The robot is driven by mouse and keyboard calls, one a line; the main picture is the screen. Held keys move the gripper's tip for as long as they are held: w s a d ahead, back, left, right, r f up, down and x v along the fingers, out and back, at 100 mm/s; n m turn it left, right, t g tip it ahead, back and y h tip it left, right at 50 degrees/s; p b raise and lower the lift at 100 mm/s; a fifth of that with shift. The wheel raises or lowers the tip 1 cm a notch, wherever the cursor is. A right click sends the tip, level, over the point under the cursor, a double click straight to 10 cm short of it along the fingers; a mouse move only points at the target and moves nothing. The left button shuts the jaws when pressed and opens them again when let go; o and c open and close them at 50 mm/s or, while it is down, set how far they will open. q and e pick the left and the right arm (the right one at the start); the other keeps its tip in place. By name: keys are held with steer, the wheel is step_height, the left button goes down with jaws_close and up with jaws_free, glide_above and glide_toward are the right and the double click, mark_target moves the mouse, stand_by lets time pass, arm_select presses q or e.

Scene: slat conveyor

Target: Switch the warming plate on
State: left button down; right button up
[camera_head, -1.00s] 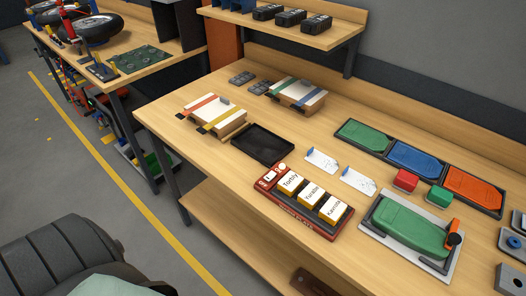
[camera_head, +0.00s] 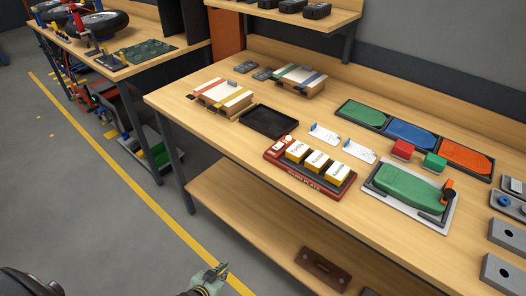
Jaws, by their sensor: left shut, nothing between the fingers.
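The warming plate (camera_head: 303,181) is a red, low unit with a dark top, lettered "WARM PLATE" on its front. It lies near the front edge of the wooden bench. Three yellow boxes with white name labels (camera_head: 316,163) stand on it. Small white controls (camera_head: 282,143) sit at its left end; whether they are on or off is too small to tell. My left gripper (camera_head: 223,268) is shut and empty at the bottom of the view, below and to the left of the plate, off the bench and well apart from it. My right gripper is not in view.
A black tray (camera_head: 249,130) lies left of the plate. White cards (camera_head: 359,151) lie behind it. A green piece in a grey fixture (camera_head: 440,226) is to its right. A lower shelf (camera_head: 240,214) runs under the bench.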

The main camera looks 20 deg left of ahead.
arm_select(q)
steer(key=w+r+t+b, duration=0.2)
steer(key=w+r+t, duration=0.2)
steer(key=w+r, duration=0.65)
steer(key=m+t+h+b, duration=0.1)
steer(key=t+h+b, duration=0.1)
steer(key=t+h, duration=0.25)
glide_toward(278, 146)
steer(key=s+a+f, duration=0.3)
steer(key=a+f, duration=0.2)
steer(key=f, duration=0.2)
step_height(278, 146, up, 12)
steer(key=d+m+t+h, duration=0.1)
steer(key=d+t+h, duration=0.1)
steer(key=shift+s+d+m+b, duration=0.3)
steer(key=shift+s+m+b, duration=0.05)
steer(key=shift+s+m, duration=0.05)
steer(key=shift+f, duration=0.1)
steer(key=w+d, duration=0.1)
steer(key=w, duration=0.2)
steer(key=w+d+p, duration=0.1)
steer(key=w, duration=0.2)
steer(key=w+d+p, duration=0.1)
steer(key=w, duration=0.2)
steer(key=shift+d, duration=0.1)
steer(key=shift+f, duration=0.45)
